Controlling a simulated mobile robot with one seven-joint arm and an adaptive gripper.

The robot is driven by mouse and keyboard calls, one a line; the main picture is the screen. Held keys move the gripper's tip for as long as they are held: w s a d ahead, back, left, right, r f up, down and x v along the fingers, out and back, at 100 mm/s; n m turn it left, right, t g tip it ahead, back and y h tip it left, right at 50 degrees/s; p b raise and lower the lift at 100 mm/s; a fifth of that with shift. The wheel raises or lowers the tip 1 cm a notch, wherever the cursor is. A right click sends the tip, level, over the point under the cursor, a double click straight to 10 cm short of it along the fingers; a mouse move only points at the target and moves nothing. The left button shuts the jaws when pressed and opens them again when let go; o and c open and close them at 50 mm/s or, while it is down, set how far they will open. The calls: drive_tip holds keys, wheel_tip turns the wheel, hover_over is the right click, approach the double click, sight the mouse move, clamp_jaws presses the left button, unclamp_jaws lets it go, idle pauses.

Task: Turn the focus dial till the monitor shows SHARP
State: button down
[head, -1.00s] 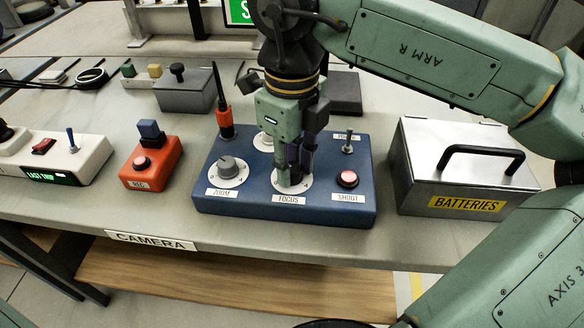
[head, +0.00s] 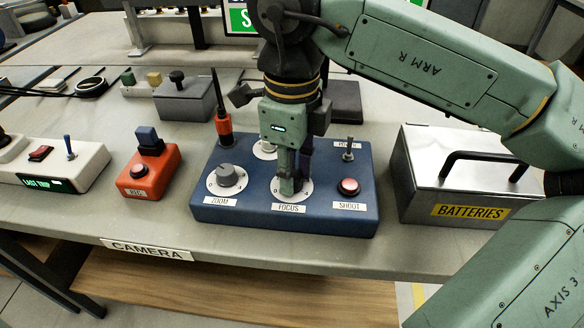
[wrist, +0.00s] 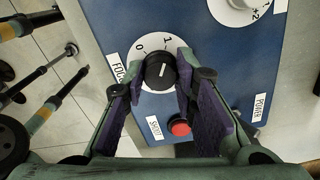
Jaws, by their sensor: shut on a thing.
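The blue camera control box (head: 235,212) stands on the bench. Its focus dial is a black knob (wrist: 160,72) on a white scale plate, between my two fingers in the wrist view. The knob's white line points up and slightly right, near the 1 mark. My gripper (head: 289,188) is pointing down and shut on this dial, which its fingers mostly hide in the head view; it also shows in the wrist view (wrist: 162,70). The monitor (head: 240,20) is cut off at the top edge; only a green field with a white letter S shows.
The zoom dial (head: 227,175) is left of my gripper. The red shoot button (head: 349,186) and the power switch (head: 348,152) are to its right. A metal batteries case (head: 455,180) stands right of the box, an orange button unit (head: 148,172) left.

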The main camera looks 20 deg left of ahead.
drive_tip(key=c, duration=1.3)
unclamp_jaws()
wheel_tip(320, 180, up, 12)
